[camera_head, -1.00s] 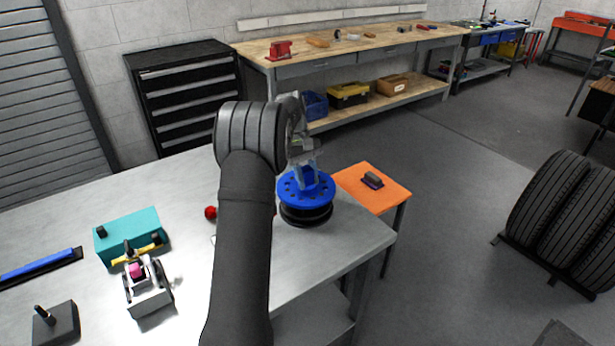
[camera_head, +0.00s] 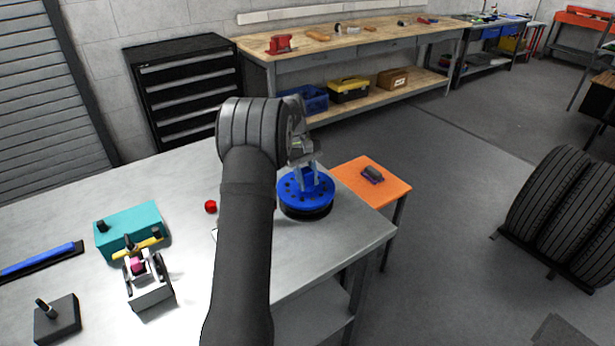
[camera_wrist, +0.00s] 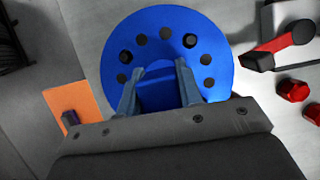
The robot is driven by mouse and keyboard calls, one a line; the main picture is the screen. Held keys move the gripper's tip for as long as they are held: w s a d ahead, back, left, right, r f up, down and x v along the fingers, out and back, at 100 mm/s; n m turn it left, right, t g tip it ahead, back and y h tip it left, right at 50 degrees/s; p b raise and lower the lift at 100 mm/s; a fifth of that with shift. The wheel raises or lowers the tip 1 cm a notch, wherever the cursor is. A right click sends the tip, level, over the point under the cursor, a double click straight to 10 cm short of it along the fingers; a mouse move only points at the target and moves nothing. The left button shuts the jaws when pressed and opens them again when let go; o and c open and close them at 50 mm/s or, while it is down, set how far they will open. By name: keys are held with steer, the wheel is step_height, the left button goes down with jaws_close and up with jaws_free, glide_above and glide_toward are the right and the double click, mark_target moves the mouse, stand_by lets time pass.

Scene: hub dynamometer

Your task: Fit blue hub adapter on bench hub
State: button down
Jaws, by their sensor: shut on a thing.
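The blue hub adapter (camera_head: 291,199) is a round blue disc with a ring of dark holes and a raised central block. It also shows in the wrist view (camera_wrist: 118,55). My gripper (camera_head: 309,178) is shut on the central block from above; its fingers show on both sides of the block in the wrist view (camera_wrist: 158,90). The black bench hub (camera_head: 307,215) is under the disc, at the table's right corner. In the wrist view, two holes look darker and fuller than the others, perhaps studs. I cannot tell whether the disc is fully seated.
A grey metal table (camera_head: 345,238) bears a teal box (camera_head: 133,229), a small grey fixture (camera_head: 151,290) and a black block (camera_head: 57,319) at left. A red knob (camera_head: 210,207) is left of the hub. An orange side table (camera_head: 350,176) stands beyond the right edge.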

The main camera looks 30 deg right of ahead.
steer(key=shift+f, duration=0.9)
steer(key=c, duration=0.9)
jaws_free()
steer(key=v, duration=1.2)
steer(key=shift+f, duration=0.15)
steer(key=x, duration=1.2)
steer(key=shift+r, duration=0.5)
